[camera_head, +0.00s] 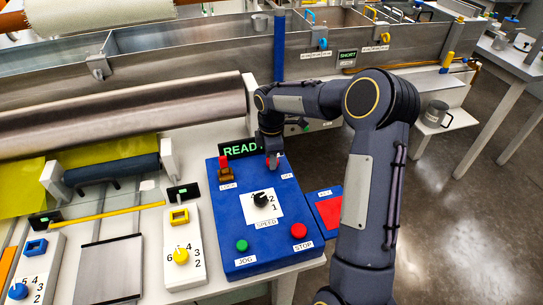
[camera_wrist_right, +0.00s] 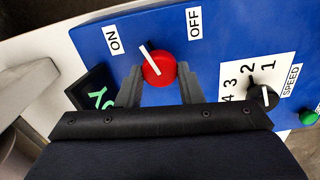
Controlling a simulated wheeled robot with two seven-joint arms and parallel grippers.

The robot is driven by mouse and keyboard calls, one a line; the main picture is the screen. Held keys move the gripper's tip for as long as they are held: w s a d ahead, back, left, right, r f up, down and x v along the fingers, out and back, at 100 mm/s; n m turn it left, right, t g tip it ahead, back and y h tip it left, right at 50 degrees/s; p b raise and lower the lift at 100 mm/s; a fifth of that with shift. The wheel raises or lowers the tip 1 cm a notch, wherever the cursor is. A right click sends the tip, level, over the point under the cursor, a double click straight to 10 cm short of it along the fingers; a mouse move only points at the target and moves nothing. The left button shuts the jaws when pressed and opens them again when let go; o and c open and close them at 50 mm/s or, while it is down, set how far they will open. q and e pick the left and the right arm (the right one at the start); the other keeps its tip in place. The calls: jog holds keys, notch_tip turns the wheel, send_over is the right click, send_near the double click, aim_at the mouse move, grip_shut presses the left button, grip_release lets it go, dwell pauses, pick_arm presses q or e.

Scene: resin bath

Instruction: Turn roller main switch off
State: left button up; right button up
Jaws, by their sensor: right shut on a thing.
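The blue control panel (camera_head: 225,205) lies at the centre of the head view. The main switch, a red round knob (camera_wrist_right: 158,67) with a white pointer line, is between the fingers of my right gripper (camera_wrist_right: 160,92). Its pointer lies between the ON label (camera_wrist_right: 115,41) and the OFF label (camera_wrist_right: 194,22), nearer ON. My right gripper (camera_head: 272,160) is shut on the knob at the panel's top right, mostly hiding it in the head view. My left gripper is not in view.
The panel also carries a black speed knob (camera_head: 260,199), a green jog button (camera_head: 242,245), a red stop button (camera_head: 298,230) and a red-and-brown lock (camera_head: 224,168). A dark display (camera_head: 238,151) with green letters stands behind. The large steel roller (camera_head: 130,115) is at left.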

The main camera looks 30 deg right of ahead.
jog(key=m, duration=0.7)
jog(key=shift+w, duration=0.1)
jog(key=m, duration=0.6)
jog(key=shift+d+m+p, duration=0.15)
jog(key=shift+m+p, duration=0.15)
jog(key=shift+p, duration=0.05)
jog(key=o, duration=1)
jog(key=shift+c, duration=0.2)
jog(key=shift+r, duration=3.95)
